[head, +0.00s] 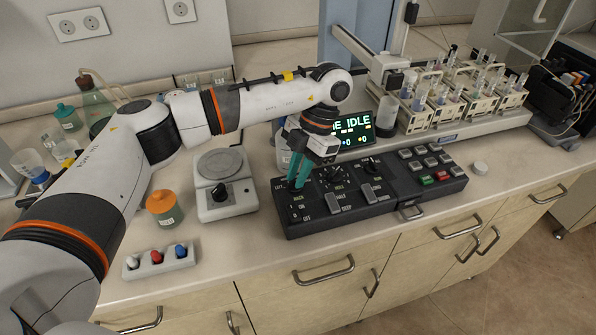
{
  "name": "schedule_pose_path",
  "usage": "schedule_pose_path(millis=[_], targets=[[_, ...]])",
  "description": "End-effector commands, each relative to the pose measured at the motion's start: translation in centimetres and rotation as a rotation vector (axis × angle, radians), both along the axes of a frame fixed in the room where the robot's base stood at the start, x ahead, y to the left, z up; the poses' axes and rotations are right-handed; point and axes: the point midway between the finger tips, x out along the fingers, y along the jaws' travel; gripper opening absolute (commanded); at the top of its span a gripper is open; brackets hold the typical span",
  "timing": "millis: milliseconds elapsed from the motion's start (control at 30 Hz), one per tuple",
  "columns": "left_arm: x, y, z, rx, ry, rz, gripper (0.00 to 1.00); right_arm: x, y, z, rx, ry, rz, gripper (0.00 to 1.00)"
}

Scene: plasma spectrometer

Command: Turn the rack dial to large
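The black control panel (376,194) lies on the counter with dials, switches and buttons. My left gripper (296,184) points down at the panel's left end, its two teal fingers close together with a narrow gap. The fingertips are at the rack dial, just above the printed word RACK, and cover most of that dial. I cannot tell whether they press on it, nor which way its pointer faces. Two more dials show, one in the middle (334,174) and one to the right (371,165). My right gripper is not in view.
A display (356,130) reading IDLE stands behind the panel. Tube racks (452,98) fill the back right. A scale-like device (225,183), an orange-capped jar (164,207) and a block with coloured knobs (158,261) stand left. Counter in front of the panel is clear.

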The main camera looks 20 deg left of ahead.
Motion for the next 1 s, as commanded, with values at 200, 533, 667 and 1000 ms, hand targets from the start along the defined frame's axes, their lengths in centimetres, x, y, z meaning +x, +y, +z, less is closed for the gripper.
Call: schedule_pose_path(millis=[200, 533, 667, 1000], targets=[[-0.1, 0.0, -0.1, 0.001, 0.003, 0.0, 0.29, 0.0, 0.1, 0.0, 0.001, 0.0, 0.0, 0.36], [0.7, -0.4, 1.8, 0.002, 0.0, 0.001, 0.29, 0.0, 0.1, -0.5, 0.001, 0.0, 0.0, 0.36], [1.6, -1.0, 4.5, 0.003, -0.003, 0.003, 0.29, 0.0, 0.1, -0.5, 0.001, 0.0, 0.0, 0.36], [3.5, -2.3, 10.2, 0.003, 0.001, 0.001, 0.29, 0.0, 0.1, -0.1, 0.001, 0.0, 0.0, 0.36]])
